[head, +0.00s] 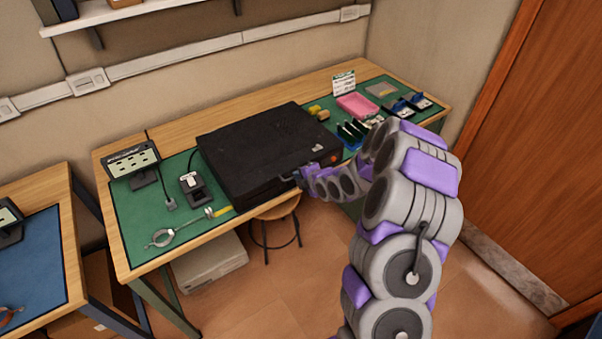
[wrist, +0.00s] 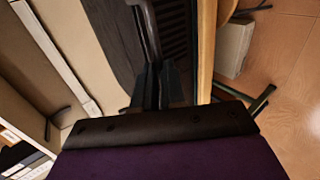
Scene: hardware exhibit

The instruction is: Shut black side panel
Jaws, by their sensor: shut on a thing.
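The black side panel (head: 265,145) is the broad dark top face of a black case lying flat on the green mat. A small pale label shows near its right end. My gripper (head: 299,178) is at the case's front edge, towards its right end. In the wrist view my gripper (wrist: 152,88) is shut at the lower end of a grey bar-like handle (wrist: 146,30). The panel's dark surface (wrist: 112,40) lies left of the bar and a dark slatted face (wrist: 174,30) right of it. The exact contact is hidden between the fingers.
A stool (head: 277,208) stands below the front edge. A wooden door is at right.

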